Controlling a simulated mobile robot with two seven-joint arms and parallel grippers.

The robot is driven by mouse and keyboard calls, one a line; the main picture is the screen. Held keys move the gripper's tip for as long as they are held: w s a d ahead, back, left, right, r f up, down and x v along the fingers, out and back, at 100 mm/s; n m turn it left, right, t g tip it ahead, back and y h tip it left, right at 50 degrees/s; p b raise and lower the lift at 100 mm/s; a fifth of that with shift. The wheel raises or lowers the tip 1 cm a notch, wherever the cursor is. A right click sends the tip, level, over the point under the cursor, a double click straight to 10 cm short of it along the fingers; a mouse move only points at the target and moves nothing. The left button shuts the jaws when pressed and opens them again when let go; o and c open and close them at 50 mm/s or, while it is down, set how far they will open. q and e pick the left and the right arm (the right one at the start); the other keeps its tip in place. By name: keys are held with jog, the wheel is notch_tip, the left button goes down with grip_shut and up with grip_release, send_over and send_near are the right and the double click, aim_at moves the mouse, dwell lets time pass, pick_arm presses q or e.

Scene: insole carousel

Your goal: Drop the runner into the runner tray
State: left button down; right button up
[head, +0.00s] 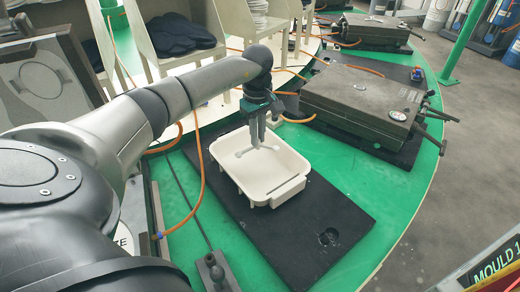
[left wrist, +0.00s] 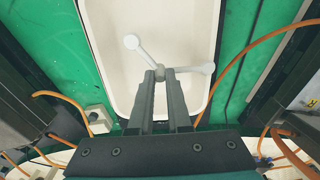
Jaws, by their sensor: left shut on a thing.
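My left gripper (head: 257,143) is pointing down over the white runner tray (head: 256,182) in the head view. It is shut on the runner (head: 240,153), a small pale piece with arms ending in round knobs. In the left wrist view the fingertips (left wrist: 160,76) pinch the runner (left wrist: 143,51) near its middle hub, and its arms spread to both sides. The tray (left wrist: 185,35) fills the space behind it and looks empty. The runner appears within the tray's outline; its exact height above the floor is hard to tell. My right gripper is not in view.
The tray stands on a dark mat (head: 330,225) on the green carousel table (head: 400,190). A closed grey mould (head: 360,98) with handles lies behind right. Orange hoses (head: 200,185) run beside the tray. Dark insoles (head: 180,35) sit on a rack at the back.

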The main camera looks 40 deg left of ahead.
pick_arm(q)
jog(key=shift+f, duration=0.15)
jog(key=c, duration=0.8)
grip_release()
notch_tip(320, 180, up, 15)
jog(key=shift+r+p, duration=0.1)
jog(key=shift+p, duration=0.85)
